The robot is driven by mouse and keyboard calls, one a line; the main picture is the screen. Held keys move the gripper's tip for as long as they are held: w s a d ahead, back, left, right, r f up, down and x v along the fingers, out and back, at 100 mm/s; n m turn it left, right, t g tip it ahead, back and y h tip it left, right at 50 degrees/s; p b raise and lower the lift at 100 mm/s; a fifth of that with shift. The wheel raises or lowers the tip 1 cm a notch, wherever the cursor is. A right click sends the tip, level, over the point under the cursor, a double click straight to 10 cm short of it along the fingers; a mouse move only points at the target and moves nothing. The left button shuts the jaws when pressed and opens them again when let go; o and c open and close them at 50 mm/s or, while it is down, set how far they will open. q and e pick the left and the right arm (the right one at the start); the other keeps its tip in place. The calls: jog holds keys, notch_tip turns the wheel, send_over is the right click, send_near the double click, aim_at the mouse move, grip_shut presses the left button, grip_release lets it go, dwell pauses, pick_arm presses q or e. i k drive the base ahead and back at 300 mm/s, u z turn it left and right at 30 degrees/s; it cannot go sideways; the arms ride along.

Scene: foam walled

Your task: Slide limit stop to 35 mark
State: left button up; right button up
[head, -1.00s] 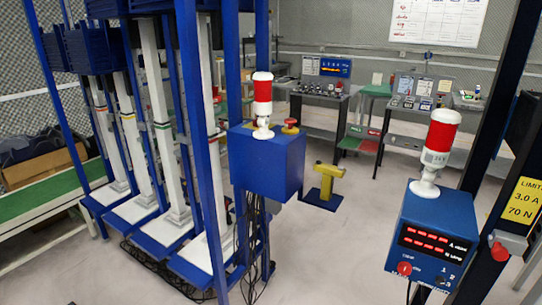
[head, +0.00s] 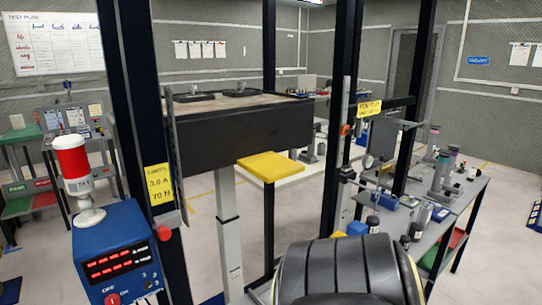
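Neither of my grippers is in view. No part is clearly readable as the limit stop or its 35 mark. A small orange-red piece (head: 345,130) sits on a pale strip on a dark upright right of centre, beside a small yellow sign (head: 370,109). Any scale marks there are too small to read. A red knob (head: 163,233) sits low on the left dark upright, below a yellow sign (head: 158,185) reading limits 3.0 A and 70 N.
A blue control box (head: 115,255) with red displays and a red-white beacon (head: 75,170) stands at the left. A dark-sided raised table (head: 240,140) and a yellow plate (head: 271,167) are between the uprights. A grey bench (head: 462,200) with instruments is at the right.

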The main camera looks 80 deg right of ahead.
aim_at(346, 130)
jog(key=k, duration=1.95)
jog(key=z, duration=1.8)
